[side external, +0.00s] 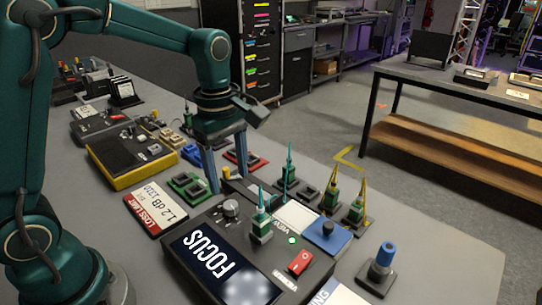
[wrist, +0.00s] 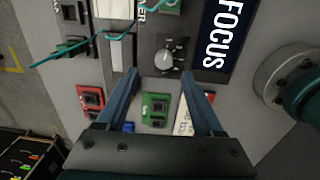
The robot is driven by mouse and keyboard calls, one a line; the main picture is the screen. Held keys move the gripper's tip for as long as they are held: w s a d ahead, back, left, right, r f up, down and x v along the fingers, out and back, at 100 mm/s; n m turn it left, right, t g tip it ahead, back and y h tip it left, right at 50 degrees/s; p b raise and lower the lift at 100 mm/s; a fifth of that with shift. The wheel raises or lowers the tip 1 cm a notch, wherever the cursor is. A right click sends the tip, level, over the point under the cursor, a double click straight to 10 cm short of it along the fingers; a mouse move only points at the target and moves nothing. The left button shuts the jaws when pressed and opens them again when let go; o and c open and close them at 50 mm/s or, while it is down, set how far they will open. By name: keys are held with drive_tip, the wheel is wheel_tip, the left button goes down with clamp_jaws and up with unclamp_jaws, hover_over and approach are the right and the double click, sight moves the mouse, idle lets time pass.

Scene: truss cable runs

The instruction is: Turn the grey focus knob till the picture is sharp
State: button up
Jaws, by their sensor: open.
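The grey focus knob (side external: 231,208) stands on a dark panel box, above the screen (side external: 215,258) marked FOCUS. The screen's lettering is crisp, while pale blurred spots show at its lower edge, partly cut off by the frame. In the wrist view the knob (wrist: 168,55) sits just beyond the fingertips, with a light pointer mark on it, and part of the screen (wrist: 216,38) is at its right. My gripper (side external: 228,182) is open and empty, its two blue fingers pointing down behind and above the knob. In the wrist view my gripper (wrist: 160,73) has the knob ahead, not between the fingers.
A green block with a teal cone (side external: 261,225) stands close to the knob. A white card (side external: 155,208) lies left of the box. A teal cable (wrist: 75,52) crosses the wrist view.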

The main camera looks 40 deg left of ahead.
sight(230, 204)
drive_tip(key=shift+s+f+g, duration=0.15)
drive_tip(key=shift+f+g, duration=0.15)
drive_tip(key=shift+f, duration=2.95)
clamp_jaws()
